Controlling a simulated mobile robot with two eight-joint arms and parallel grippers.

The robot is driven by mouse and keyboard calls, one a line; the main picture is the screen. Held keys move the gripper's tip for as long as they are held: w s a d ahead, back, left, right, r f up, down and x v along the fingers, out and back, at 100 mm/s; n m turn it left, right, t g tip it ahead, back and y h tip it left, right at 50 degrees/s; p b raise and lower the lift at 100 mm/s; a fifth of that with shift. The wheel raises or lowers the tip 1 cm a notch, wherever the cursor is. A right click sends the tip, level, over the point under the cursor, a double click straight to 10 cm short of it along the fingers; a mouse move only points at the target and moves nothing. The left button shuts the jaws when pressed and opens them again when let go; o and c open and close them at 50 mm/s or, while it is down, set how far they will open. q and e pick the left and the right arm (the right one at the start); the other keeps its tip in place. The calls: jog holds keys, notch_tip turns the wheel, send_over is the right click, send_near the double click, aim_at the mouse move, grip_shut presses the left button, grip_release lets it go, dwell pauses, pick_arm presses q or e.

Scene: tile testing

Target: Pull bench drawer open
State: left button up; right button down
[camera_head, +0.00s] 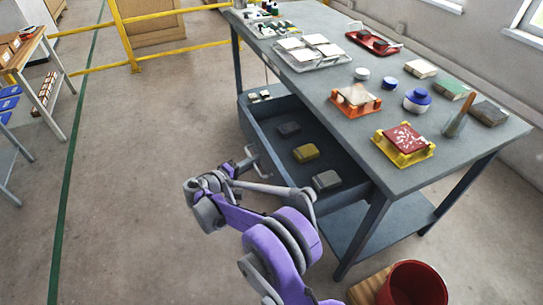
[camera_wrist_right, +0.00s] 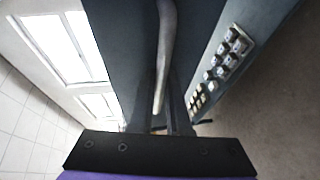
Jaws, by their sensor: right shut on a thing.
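The bench drawer (camera_head: 285,110) is a grey-blue tray pulled out from under the grey bench (camera_head: 330,80), so its inside shows. A yellow block (camera_head: 305,153) and several grey blocks lie in it. Its grey bar handle (camera_head: 262,165) is on the front face. My right gripper (camera_head: 238,167) is at the handle, and its purple arm comes up from the bottom. In the right wrist view the handle (camera_wrist_right: 166,45) runs down between the two dark fingers (camera_wrist_right: 165,115), which are shut on it. My left gripper is in neither view.
Tiles, trays, jars and a red-topped yellow stand (camera_head: 404,145) are on the bench top. A red bucket (camera_head: 413,285) stands on the floor at lower right. The floor (camera_head: 120,200) left of the drawer is clear. A yellow rail (camera_head: 125,40) is behind.

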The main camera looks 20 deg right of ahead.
jog(key=shift+s+a, duration=0.2)
jog(key=shift+a, duration=2.15)
jog(key=c, duration=0.9)
grip_release()
jog(key=shift+a, duration=0.1)
jog(key=v, duration=1)
jog(key=shift+s+a+p, duration=0.15)
jog(key=shift+a+p, duration=0.1)
jog(key=shift+p, duration=0.1)
